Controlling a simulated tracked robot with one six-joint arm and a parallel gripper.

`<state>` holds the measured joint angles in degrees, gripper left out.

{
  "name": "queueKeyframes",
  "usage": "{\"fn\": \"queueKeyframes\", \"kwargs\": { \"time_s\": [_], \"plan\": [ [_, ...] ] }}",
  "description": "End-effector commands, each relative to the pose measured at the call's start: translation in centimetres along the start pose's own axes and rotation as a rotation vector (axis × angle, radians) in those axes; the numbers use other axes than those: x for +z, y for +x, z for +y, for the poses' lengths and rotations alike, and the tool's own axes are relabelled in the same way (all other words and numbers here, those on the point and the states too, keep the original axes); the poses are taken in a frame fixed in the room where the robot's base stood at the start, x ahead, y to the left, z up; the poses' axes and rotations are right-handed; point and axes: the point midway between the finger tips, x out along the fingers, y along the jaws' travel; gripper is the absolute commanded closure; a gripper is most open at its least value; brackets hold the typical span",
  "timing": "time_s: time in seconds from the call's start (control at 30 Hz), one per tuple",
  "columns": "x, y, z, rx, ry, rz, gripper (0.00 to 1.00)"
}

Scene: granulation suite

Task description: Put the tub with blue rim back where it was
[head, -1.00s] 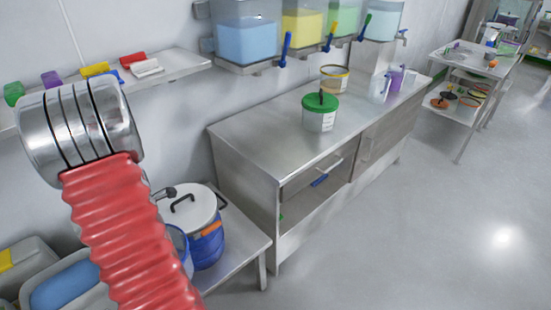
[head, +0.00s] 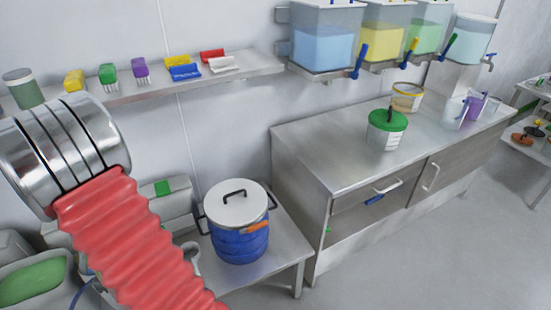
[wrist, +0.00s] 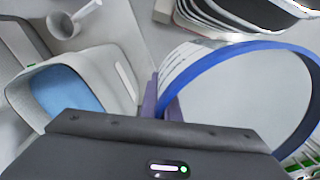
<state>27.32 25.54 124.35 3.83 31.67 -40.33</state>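The tub with blue rim (wrist: 197,72) fills the right of the wrist view, its white wall and round opening seen at close range. My gripper (wrist: 162,103) has its purple fingers at the left edge of the rim, one on each side of the wall, and appears shut on it. The fingertips are partly hidden by the gripper body and the rim. The head view shows neither this tub nor my gripper; only my arm is at its left.
In the head view, a green-lidded tub (head: 386,137) and a yellow-rimmed tub (head: 407,103) stand on the steel counter (head: 335,160). A blue drum with white lid (head: 238,245) is on a low bench. A pale bin (wrist: 118,70) is beside the held tub.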

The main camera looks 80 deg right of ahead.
Motion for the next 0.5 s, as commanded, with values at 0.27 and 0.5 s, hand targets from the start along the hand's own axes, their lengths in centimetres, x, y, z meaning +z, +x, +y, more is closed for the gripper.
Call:
{"fn": "queueKeyframes", "kwargs": {
  "time_s": [0.27, 0.5],
  "plan": [
    [-6.3, 1.0, -6.7, -0.001, 0.060, 0.003, 1.00],
    [-11.6, 1.9, -12.7, -0.002, 0.122, 0.006, 1.00]
  ]
}}
